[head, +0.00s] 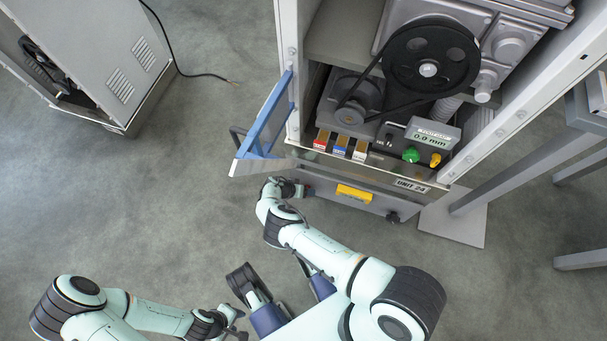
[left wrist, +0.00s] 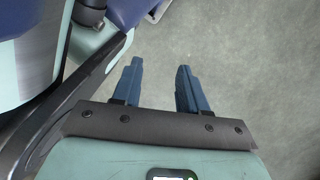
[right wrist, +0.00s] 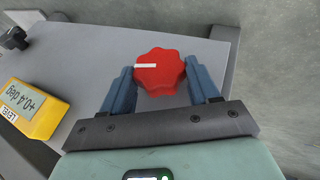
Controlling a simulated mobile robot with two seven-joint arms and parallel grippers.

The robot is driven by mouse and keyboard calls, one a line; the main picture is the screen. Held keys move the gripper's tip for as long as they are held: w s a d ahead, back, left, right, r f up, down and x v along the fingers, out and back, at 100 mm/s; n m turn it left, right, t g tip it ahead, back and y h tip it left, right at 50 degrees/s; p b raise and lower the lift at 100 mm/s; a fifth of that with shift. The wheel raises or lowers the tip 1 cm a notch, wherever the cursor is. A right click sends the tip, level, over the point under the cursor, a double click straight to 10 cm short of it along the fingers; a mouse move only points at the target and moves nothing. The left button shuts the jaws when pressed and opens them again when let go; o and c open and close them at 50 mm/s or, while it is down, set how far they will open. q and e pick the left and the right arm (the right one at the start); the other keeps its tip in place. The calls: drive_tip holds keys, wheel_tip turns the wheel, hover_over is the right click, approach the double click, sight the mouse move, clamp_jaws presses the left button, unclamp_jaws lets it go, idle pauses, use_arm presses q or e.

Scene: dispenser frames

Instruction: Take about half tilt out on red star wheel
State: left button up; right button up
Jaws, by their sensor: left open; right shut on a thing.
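The red star wheel (right wrist: 160,73) sits on the grey front plate (right wrist: 110,50) in the right wrist view. A white line on it points left. My right gripper (right wrist: 163,80) has its blue fingers on both sides of the wheel, shut on it. In the head view the right gripper (head: 302,190) is at the left end of the machine's lower front, and the wheel is mostly hidden there. The yellow level (right wrist: 32,108) reads what looks like +0.4 deg. My left gripper (left wrist: 155,85) is open and empty over bare floor, low in the head view (head: 238,322).
The machine's open bay holds a large black pulley (head: 430,58), a 0.0 mm readout (head: 431,138) and green (head: 411,155) and orange knobs. A blue-framed door (head: 265,120) stands open at left. A dark knob (head: 393,217) is on the lower front.

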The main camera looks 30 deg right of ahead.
drive_tip(key=o, duration=1)
drive_tip(key=shift+o, duration=0.2)
use_arm(q)
drive_tip(key=w+r+t+p, duration=0.2)
drive_tip(key=w+r+p, duration=0.1)
drive_tip(key=w, duration=0.4)
drive_tip(key=shift+w+d+r+m+t+p, duration=0.15)
drive_tip(key=shift+d+r+m+t+p, duration=0.15)
drive_tip(key=shift+d+r+p, duration=0.25)
use_arm(e)
drive_tip(key=s+v, duration=0.1)
drive_tip(key=v, duration=1.2)
drive_tip(key=shift+w+r, duration=0.2)
drive_tip(key=shift+w, duration=0.25)
use_arm(q)
drive_tip(key=shift+a+r, duration=0.1)
